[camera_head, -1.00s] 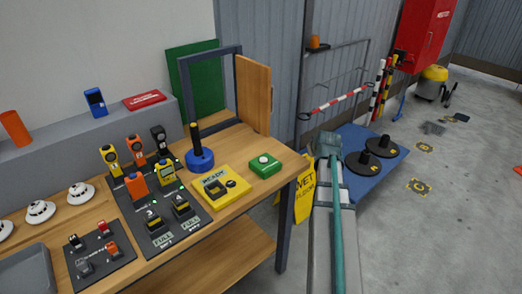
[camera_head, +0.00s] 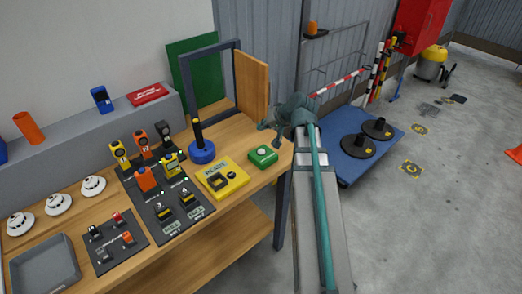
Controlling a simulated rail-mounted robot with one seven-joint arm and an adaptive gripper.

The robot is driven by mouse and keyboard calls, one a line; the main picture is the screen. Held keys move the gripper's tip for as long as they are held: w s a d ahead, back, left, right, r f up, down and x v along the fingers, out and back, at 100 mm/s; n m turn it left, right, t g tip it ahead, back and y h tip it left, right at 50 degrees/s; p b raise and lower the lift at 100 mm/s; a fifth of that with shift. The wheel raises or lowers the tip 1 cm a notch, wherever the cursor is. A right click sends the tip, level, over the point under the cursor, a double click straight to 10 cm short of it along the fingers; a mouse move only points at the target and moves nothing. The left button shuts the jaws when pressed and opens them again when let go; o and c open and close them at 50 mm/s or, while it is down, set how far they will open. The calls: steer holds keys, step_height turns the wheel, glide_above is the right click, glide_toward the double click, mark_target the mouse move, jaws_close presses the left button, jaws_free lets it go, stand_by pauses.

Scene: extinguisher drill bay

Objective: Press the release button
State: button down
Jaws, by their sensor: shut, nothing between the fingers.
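A green box with a pale round button (camera_head: 263,154) on top sits near the right end of the wooden bench (camera_head: 226,208). It looks like the release button, though I can read no label on it. My gripper (camera_head: 266,126) is shut and empty. In the picture it is just above the green box, near the bench's right end, and apart from the button. Its fingers are small in this view. Behind it stands a dark frame (camera_head: 184,78) with a wooden door (camera_head: 251,82) swung open.
Left of the green box are a yellow panel (camera_head: 235,175) and a blue base with an upright black rod (camera_head: 202,154). Several handheld meters stand in a dark charging tray (camera_head: 185,214). A blue platform (camera_head: 350,170) with black bases lies right of my arm.

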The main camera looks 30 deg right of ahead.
mark_target(263, 151)
steer(key=shift+f, duration=0.1)
steer(key=shift+f+b, duration=2.75)
steer(key=shift+f, duration=1.55)
steer(key=shift+f, duration=0.1)
steer(key=shift+f+b, duration=0.3)
steer(key=shift+f, duration=0.05)
